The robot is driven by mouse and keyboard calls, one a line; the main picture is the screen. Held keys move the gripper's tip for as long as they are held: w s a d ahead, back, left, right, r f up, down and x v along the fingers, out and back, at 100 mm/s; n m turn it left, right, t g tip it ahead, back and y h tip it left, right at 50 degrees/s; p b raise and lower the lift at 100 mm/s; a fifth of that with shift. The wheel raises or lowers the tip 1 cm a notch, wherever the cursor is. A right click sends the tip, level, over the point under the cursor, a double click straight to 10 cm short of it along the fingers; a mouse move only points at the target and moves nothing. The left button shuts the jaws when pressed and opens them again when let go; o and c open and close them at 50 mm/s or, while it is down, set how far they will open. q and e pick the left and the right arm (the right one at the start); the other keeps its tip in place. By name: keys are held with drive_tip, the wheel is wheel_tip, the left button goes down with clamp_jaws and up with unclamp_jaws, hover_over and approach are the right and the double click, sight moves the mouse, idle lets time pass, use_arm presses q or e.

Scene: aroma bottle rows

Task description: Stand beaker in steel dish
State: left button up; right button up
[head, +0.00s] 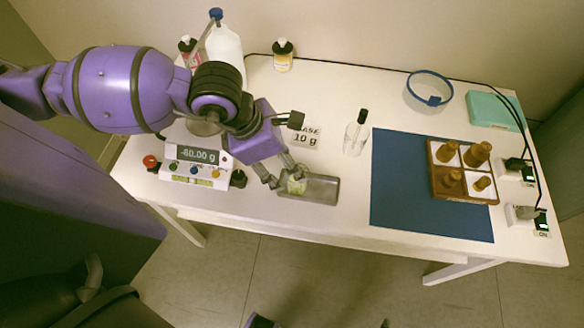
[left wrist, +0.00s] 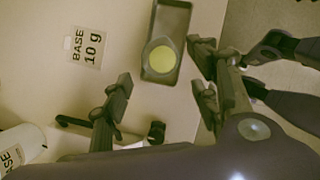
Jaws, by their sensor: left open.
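The beaker (head: 297,187), with yellow-green contents, stands upright at the left end of the steel dish (head: 322,190), a shallow grey rectangular tray near the table's front edge. In the left wrist view the beaker (left wrist: 161,58) appears within the rim at the near end of the dish (left wrist: 172,14). My left gripper (head: 286,178) is open, with its fingers apart on either side of the beaker; the wrist view shows the open fingers (left wrist: 160,66) with no visible contact. The beaker's base is partly hidden.
A scale (head: 193,167) reading -60.00 g stands left of the dish. A "BASE 10 g" card (head: 306,138) lies behind it. A dropper bottle (head: 356,134), blue mat (head: 405,200) and wooden bottle rack (head: 462,197) are to the right. White table is bare between dish and mat.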

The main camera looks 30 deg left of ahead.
use_arm(q)
drive_tip(key=v, duration=0.6)
drive_tip(key=shift+f, duration=0.1)
idle(0.7)
